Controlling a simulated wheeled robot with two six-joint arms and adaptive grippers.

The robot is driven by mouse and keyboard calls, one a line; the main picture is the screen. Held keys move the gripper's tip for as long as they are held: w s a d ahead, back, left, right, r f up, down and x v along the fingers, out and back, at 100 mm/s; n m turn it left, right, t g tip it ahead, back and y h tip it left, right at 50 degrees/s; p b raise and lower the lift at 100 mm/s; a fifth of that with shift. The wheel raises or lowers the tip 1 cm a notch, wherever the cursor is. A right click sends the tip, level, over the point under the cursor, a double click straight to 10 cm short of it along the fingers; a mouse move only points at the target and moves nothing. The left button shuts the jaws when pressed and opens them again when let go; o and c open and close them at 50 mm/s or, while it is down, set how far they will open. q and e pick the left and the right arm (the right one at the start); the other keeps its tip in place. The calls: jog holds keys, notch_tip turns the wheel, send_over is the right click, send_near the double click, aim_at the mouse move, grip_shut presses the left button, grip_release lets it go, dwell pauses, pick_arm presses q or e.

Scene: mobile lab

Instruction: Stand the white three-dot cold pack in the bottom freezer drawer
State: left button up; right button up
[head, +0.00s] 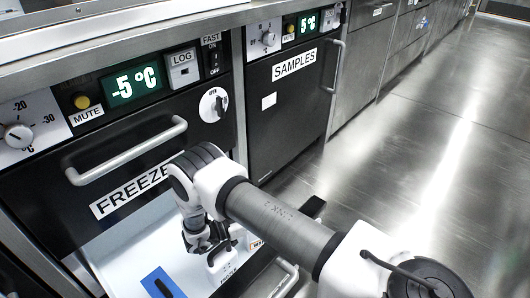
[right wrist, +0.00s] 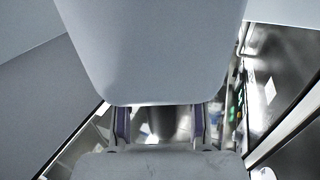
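The open freezer drawer (head: 125,247) has a white interior and lies below the front marked FREEZER in the head view. My right gripper (head: 212,246) reaches down over its right part. It appears shut on a white pack (head: 221,264), which hangs below the fingers; dark print shows near its lower edge, but I cannot make out dots. In the right wrist view a large pale slab (right wrist: 150,50), apparently this pack, fills the top at the ends of the two fingers (right wrist: 160,122). Whether it touches the drawer floor is unclear. My left gripper is out of view.
A blue pack (head: 161,281) with a dark bar lies in the drawer, left of the gripper. A small white item with an orange mark (head: 254,242) is at the drawer's right side. The freezer handle (head: 125,150) juts out above. Open floor (head: 440,170) lies to the right.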

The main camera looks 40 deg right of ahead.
jog(key=shift+r, duration=0.1)
jog(key=shift+w+a+r, duration=0.1)
jog(key=shift+a+r, duration=0.05)
jog(key=shift+a, duration=0.1)
jog(key=p+v, duration=0.2)
jog(key=v, duration=0.4)
jog(key=shift+a, duration=0.15)
jog(key=shift+w+a, duration=0.1)
jog(key=shift+a, duration=0.25)
